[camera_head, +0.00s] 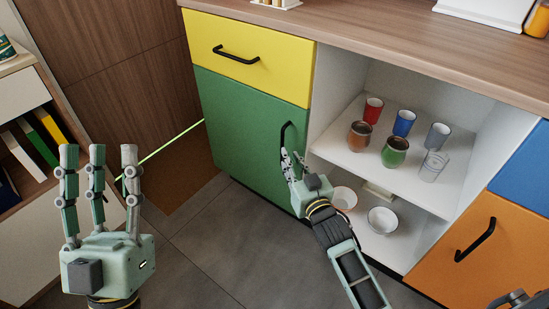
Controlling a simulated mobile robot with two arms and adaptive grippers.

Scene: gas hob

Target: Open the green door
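The green door (240,131) is under a yellow drawer at the left of the counter and looks closed. Its black upright handle (283,132) is near the door's right edge. My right gripper (293,157) is in front of the door's right edge, with its fingertips at the lower end of the handle. The fingers hide that end, so I cannot tell whether they touch or enclose it. My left gripper (98,155) is far left of the door, with its fingers straight up, spread and empty.
The yellow drawer (270,45) has a black handle. Right of the green door, an open white shelf (340,150) holds several cups, with bowls (382,220) below. An orange door (470,240) is further right. A bookshelf stands at the left. The grey floor (225,240) is clear.

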